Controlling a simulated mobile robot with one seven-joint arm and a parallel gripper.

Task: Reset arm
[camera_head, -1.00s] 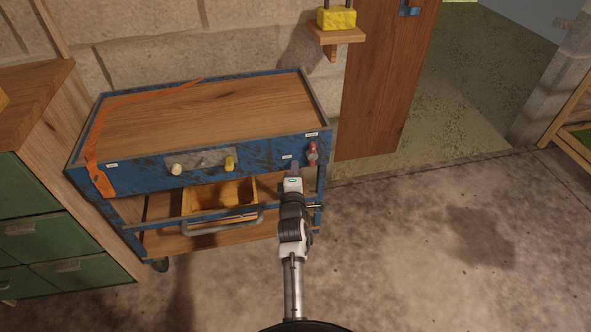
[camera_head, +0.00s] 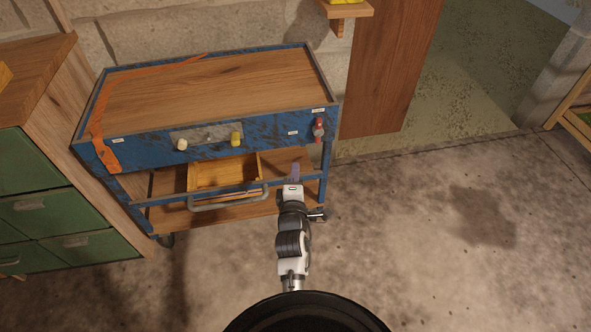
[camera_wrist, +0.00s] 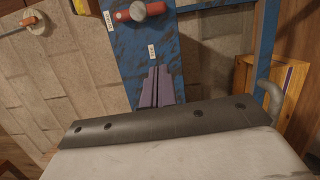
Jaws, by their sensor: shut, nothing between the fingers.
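My gripper (camera_head: 295,172) is in front of the right part of a blue cart (camera_head: 245,143), below its front panel. In the wrist view its purple fingers (camera_wrist: 155,88) are together and empty, in front of the blue panel. A red-handled knob (camera_head: 319,128) is at the panel's right end, up and to the right of my gripper. It also shows at the top of the wrist view (camera_wrist: 138,11). My gripper appears apart from the cart, though the exact gap is hard to judge.
A cream knob (camera_head: 182,145) and a yellow knob (camera_head: 236,139) sit on the panel. A wooden box (camera_head: 222,173) is on the cart's lower level, behind a grey handle bar (camera_head: 228,203). Green drawers (camera_head: 45,210) stand at left. The floor (camera_head: 430,240) at right is clear.

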